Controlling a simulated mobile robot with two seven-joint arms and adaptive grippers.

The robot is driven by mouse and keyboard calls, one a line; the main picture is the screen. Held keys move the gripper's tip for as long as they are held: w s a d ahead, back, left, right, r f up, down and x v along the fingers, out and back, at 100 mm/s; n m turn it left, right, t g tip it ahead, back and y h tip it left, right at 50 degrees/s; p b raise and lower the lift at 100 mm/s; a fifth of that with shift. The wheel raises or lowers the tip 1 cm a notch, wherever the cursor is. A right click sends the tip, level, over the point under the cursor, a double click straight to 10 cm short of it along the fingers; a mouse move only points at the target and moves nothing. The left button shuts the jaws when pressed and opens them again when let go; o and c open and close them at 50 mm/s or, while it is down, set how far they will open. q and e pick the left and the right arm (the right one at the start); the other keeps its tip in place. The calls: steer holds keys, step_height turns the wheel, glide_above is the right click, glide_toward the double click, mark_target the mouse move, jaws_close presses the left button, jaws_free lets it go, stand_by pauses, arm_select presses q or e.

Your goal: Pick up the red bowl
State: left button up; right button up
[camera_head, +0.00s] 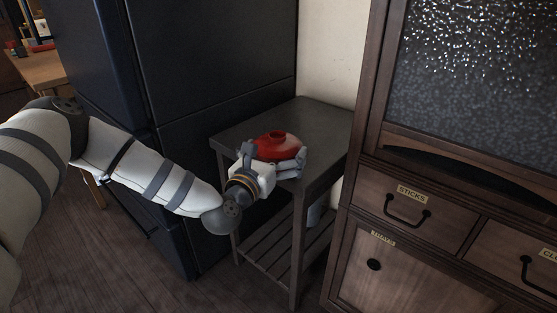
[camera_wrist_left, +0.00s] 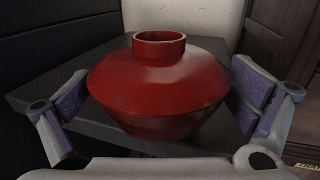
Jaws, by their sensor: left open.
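The red bowl (camera_head: 277,146) stands upright on a small dark side table (camera_head: 325,123), near its front edge. It looks lidded, with a ring-shaped knob on top. My left gripper (camera_head: 275,165) is at the bowl, its arm coming in from the left. In the left wrist view the red bowl (camera_wrist_left: 160,85) sits between the two fingers of my left gripper (camera_wrist_left: 160,105). The fingers are apart, one on each side. A narrow gap shows at the left finger; the right finger is very close to the bowl, and I cannot tell if it touches. My right gripper is not in view.
A tall dark fridge (camera_head: 210,60) stands left of and behind the table. A wooden cabinet (camera_head: 430,200) with labelled drawers stands close on the right. The table has a slatted lower shelf (camera_head: 285,240). The tabletop behind the bowl is clear.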

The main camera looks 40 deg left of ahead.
arm_select(q)
steer(key=shift+w+a, duration=0.15)
steer(key=shift+w, duration=0.5)
steer(key=c, duration=0.8)
steer(key=o, duration=0.8)
steer(key=shift+s, duration=0.1)
